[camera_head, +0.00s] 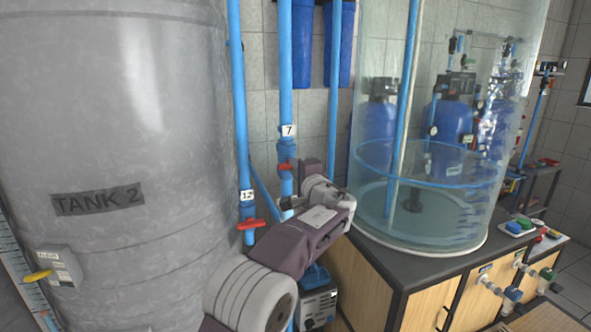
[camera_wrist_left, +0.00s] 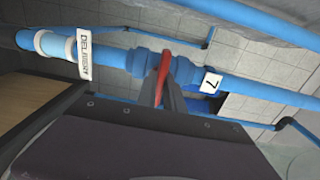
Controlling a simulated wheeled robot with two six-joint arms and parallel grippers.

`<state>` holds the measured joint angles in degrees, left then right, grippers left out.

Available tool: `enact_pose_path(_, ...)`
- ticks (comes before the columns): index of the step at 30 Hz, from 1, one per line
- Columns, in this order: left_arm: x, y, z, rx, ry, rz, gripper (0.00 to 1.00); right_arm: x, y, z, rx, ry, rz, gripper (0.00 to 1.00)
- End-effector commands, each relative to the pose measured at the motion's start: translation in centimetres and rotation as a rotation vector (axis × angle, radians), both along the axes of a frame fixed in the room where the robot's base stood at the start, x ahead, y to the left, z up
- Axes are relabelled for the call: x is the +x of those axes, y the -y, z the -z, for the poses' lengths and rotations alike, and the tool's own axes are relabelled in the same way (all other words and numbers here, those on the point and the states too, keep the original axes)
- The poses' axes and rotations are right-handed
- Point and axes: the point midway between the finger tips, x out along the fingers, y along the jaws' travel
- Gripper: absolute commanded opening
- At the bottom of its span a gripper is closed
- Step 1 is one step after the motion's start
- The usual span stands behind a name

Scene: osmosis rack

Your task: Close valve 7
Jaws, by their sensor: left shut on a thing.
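Valve 7 is on a vertical blue pipe behind the tanks, under a white label "7" (camera_head: 288,130). Its red handle (camera_head: 285,166) shows small in the head view, just above my left gripper (camera_head: 288,202). In the left wrist view the red handle (camera_wrist_left: 163,72) looks crosswise to the blue pipe, beside the "7" label (camera_wrist_left: 212,83). The dark fingers of my left gripper (camera_wrist_left: 170,92) are shut on this handle. The fingers hide part of the handle. My right gripper is not in view.
The big grey Tank 2 (camera_head: 120,130) stands on the left. A pipe with a "12" label and a red handle (camera_head: 250,224) is close left of my arm. A clear tank (camera_head: 430,215) stands on the cabinet (camera_head: 400,275) to the right. A "DELIVERY" tag (camera_wrist_left: 85,54) hangs on the pipe.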

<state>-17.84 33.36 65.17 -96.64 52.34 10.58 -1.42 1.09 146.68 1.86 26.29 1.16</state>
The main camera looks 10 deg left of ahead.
Motion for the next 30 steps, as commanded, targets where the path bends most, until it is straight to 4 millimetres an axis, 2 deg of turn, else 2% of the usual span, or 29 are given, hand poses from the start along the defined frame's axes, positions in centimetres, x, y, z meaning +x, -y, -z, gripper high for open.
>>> enact_pose_path(14, 0.0, 0.0, 0.1, 0.011, -0.009, -0.001, 0.00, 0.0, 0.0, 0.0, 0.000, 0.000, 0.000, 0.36)
enact_pose_path(15, 0.0, 0.0, 0.1, 0.011, -0.009, -0.001, 0.20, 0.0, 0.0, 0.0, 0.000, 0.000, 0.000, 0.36)
enact_pose_path(17, 0.0, 0.0, 0.1, 0.012, -0.008, -0.001, 0.34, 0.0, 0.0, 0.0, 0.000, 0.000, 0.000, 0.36)
enact_pose_path(26, -0.1, 0.1, 0.1, 0.010, -0.007, 0.000, 0.34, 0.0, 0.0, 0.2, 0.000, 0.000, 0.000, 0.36)
enact_pose_path(30, -1.7, 1.3, 0.6, 0.008, -0.006, 0.003, 0.34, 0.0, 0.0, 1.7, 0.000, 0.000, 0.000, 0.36)
